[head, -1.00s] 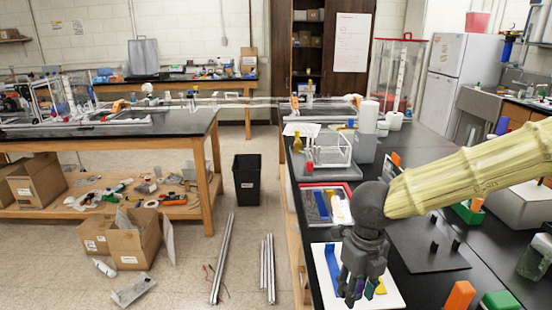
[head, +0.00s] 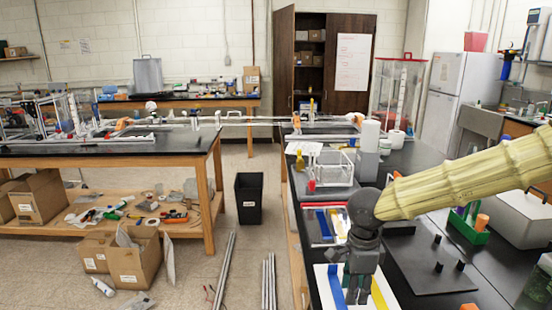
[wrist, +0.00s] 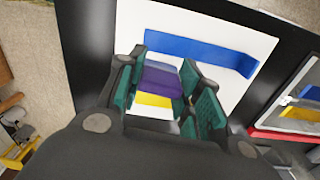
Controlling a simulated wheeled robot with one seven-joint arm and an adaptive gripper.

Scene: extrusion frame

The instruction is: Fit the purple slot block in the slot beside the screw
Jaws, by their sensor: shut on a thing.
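The purple slot block (wrist: 165,78) shows in the wrist view between the teal-padded fingers of my gripper (wrist: 165,68), which is shut on it. In the head view my gripper (head: 358,288) points down over a white board (head: 348,303), and the purple block cannot be made out there. A blue strip (head: 335,287) and a yellow strip (head: 383,297) lie on the board, one on each side of my fingers. How far the block is above the board I cannot tell. I cannot make out the slot or the screw.
A dark plate with black pegs (head: 425,268) lies right of the board. A red-edged tray (head: 318,238) and a clear box frame (head: 330,175) stand behind it. A green rack (head: 467,231) is farther right. A black bin (head: 249,198) stands on the floor left of the bench.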

